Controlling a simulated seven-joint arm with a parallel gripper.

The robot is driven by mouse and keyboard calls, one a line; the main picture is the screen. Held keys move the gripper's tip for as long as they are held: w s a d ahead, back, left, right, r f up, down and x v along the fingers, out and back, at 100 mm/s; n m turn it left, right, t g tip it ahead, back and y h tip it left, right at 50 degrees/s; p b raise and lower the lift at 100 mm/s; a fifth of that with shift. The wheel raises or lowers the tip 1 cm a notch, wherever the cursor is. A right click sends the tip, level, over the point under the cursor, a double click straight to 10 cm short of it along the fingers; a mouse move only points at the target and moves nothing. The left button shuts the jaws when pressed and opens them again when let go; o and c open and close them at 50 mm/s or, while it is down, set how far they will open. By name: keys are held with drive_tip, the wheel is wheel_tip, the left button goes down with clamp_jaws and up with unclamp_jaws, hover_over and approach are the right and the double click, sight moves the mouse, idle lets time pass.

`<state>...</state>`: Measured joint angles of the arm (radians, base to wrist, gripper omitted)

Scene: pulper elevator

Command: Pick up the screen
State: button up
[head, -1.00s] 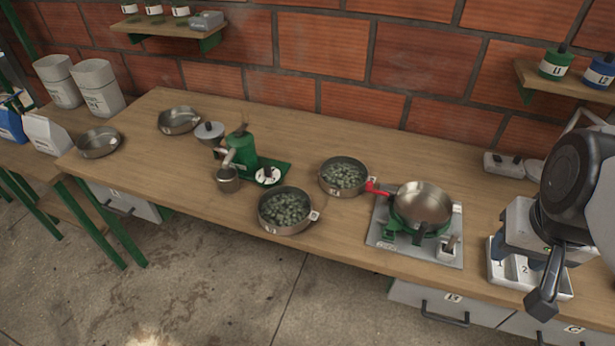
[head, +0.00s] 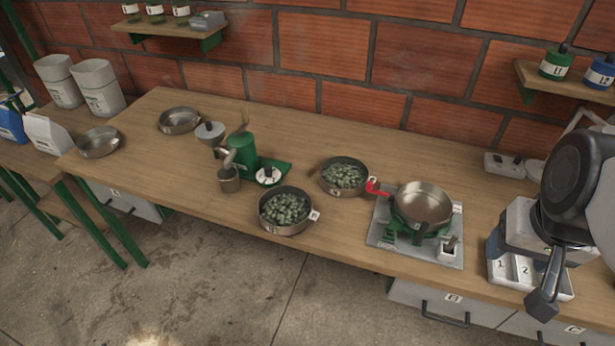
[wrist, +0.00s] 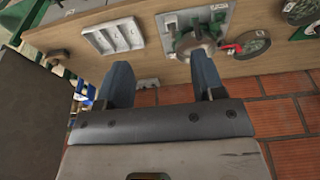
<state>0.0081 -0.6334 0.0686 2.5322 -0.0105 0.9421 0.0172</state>
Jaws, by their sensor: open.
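I cannot pick out a thing that is clearly the screen in these views. My gripper (head: 522,258) is at the right of the head view, over the white tray (head: 545,287) marked 1 and 2. In the wrist view my gripper (wrist: 160,68) has its two blue-grey fingers well apart with nothing between them. A white slotted tray (wrist: 113,37) lies on the bench beyond the fingertips, apart from them. In the head view my gripper and wrist hide part of the tray and the bench behind it.
A pan (head: 424,205) stands on a green burner (head: 388,238) left of my gripper. Two pots of green pieces (head: 344,177) (head: 286,211) and a green pulper-like machine (head: 240,150) stand farther left. A white box (head: 508,165) is at the back.

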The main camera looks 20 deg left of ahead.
drive_tip(key=w+a+f+m+g+y, duration=0.3)
drive_tip(key=w+a+f+m+y, duration=0.25)
drive_tip(key=a, duration=0.55)
drive_tip(key=m+t+y, duration=0.2)
drive_tip(key=m+y, duration=0.6)
drive_tip(key=m, duration=0.6)
approach(317, 217)
drive_tip(key=shift+w+n+x, duration=0.2)
drive_tip(key=shift+n+x, duration=0.05)
drive_tip(key=shift+x, duration=0.9)
drive_tip(key=shift+f, duration=0.15)
drive_tip(key=shift+x, duration=1.2)
drive_tip(key=shift+x, duration=2.6)
drive_tip(key=shift+s, duration=0.15)
